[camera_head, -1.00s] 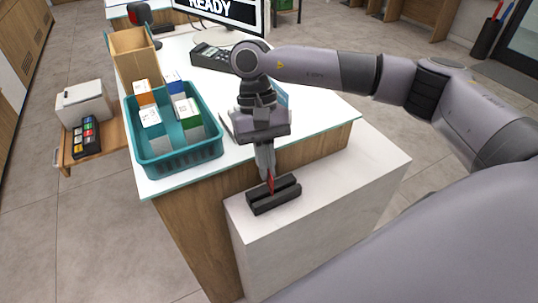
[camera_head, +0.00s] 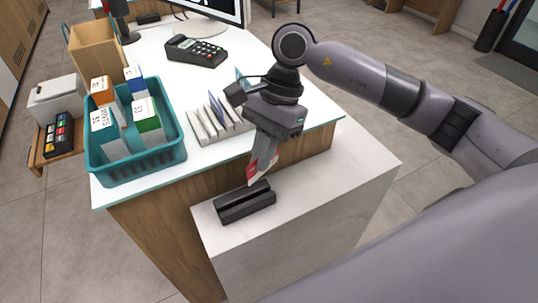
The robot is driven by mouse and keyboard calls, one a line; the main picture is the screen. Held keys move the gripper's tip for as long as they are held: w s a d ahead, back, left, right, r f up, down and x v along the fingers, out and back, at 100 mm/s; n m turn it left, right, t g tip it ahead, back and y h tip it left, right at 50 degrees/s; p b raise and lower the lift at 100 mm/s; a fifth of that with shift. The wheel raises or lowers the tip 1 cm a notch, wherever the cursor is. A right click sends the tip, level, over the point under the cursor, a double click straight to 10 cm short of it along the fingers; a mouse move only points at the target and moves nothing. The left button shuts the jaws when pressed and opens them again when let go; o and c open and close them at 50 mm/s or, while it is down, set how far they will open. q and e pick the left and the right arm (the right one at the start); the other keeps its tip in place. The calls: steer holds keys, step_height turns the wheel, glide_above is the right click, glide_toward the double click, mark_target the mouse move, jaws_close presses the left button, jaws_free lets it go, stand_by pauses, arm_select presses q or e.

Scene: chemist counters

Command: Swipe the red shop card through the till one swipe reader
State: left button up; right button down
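The red shop card (camera_head: 253,172) is held upright and tilted between the fingertips of my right gripper (camera_head: 264,163), which is shut on it. The black swipe reader (camera_head: 245,204), a long block with a slot along its top, lies on the low white ledge. The card is just above and behind the reader's far right part. I cannot tell whether its lower edge still touches the slot. My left gripper is not in view.
A card rack (camera_head: 213,124) with blue cards stands on the white counter (camera_head: 242,60) just left of my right gripper. A teal basket (camera_head: 140,165) of boxes and a card terminal (camera_head: 197,50) are further left and back. The ledge (camera_head: 330,180) is clear right of the reader.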

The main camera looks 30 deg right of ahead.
steer(key=m, duration=0.2)
steer(key=m+t, duration=0.1)
steer(key=m, duration=0.1)
steer(key=shift+w+r+t+b, duration=0.2)
steer(key=shift+r+t+b, duration=0.1)
steer(key=shift+r, duration=0.05)
steer(key=shift+f+b, duration=1.45)
steer(key=shift+f, duration=1.45)
steer(key=shift+r, duration=0.1)
steer(key=shift+b, duration=0.35)
steer(key=shift+f+b, duration=1.35)
steer(key=shift+f, duration=0.05)
steer(key=shift+f, duration=0.15)
steer(key=shift+a+b, duration=0.45)
steer(key=shift+a, duration=1.6)
